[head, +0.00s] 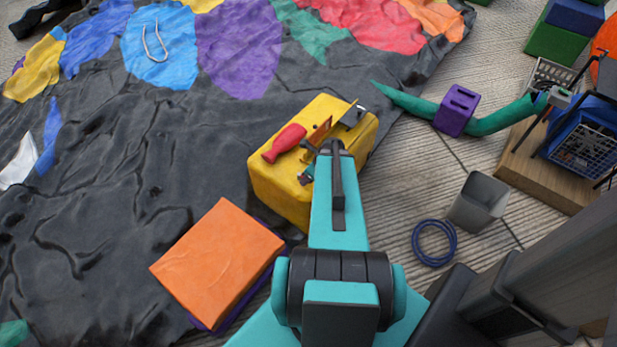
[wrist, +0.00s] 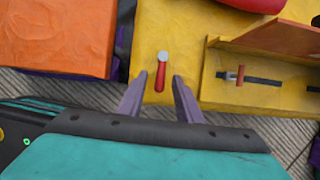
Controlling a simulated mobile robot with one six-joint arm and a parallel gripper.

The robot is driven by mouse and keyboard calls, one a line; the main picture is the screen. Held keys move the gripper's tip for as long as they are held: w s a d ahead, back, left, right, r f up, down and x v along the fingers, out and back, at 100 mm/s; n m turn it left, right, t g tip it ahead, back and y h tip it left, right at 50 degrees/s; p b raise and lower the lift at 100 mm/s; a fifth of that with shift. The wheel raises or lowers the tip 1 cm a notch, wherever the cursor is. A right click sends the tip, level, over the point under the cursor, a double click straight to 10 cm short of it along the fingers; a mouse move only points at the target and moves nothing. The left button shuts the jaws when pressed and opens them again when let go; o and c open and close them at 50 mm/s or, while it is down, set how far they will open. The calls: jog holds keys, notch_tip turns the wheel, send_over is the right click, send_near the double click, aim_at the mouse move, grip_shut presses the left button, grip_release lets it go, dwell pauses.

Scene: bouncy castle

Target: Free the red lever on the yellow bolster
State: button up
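The yellow bolster (head: 272,185) stands on the dark sheet, partly hidden by my arm in the head view. In the wrist view its yellow surface (wrist: 209,25) carries a small red lever (wrist: 160,77) with a round grey end. My gripper (wrist: 158,84) is open, with one purple finger on each side of the lever's red end; I cannot tell whether they touch it. To the right is a slotted plate (wrist: 215,92) with a small red-brown pin (wrist: 240,75) at its dark slot, below a brown flap (wrist: 281,38). My fingers are not clear in the head view.
A larger red object (head: 284,143) lies on top of the bolster. An orange block (head: 217,262) is close by on the left. A grey bin (head: 479,201), a blue ring (head: 434,243) and a purple block (head: 457,110) on a green tube are at the right.

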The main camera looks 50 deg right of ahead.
jog(key=p+v, duration=1.1)
jog(key=v, duration=0.2)
jog(key=shift+r, duration=0.35)
dwell(0.5)
jog(key=shift+s, duration=0.1)
dwell(0.6)
